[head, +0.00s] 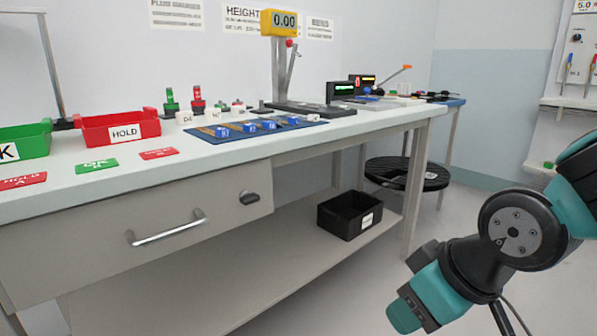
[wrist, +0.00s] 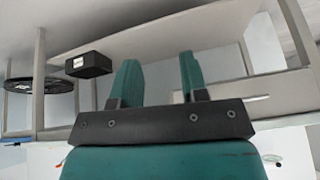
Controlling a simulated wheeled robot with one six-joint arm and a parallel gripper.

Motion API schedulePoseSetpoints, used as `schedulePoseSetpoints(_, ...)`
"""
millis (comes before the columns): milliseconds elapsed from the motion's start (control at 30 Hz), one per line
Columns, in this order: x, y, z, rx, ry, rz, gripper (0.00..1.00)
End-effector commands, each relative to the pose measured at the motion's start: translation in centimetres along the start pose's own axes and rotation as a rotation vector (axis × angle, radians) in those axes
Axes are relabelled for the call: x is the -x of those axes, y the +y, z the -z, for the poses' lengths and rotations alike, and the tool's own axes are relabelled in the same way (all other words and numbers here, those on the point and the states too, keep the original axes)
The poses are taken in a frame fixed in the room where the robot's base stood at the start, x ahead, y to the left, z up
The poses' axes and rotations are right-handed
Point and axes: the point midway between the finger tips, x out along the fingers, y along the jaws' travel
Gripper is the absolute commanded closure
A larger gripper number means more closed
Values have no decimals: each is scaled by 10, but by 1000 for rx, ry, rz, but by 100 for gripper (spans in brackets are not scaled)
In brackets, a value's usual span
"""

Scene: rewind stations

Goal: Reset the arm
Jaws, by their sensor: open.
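My arm shows at the lower right in the head view, folded in front of the bench and hanging over the floor. Its fingers cannot be made out in that view. In the wrist view my gripper (wrist: 157,78) has its two teal fingers apart, with nothing between them. The wrist picture is upside down, with the bench's lower shelf (wrist: 165,28) beyond the fingers. My gripper touches nothing that I can see.
The white workbench (head: 350,125) holds a red HOLD bin (head: 122,131), a green bin (head: 27,140), a blue mat (head: 215,136) with blocks and a height gauge (head: 280,22). A black bin (head: 346,215) sits on the lower shelf. A round black rack (head: 405,174) stands behind.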

Motion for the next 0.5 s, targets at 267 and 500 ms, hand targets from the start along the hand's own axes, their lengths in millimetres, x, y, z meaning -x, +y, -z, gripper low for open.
schedulePoseSetpoints(267, 65, -51, -55, -42, -255, 238, 60)
schedulePoseSetpoints(500, 126, -56, -23, -40, -264, 241, 60)
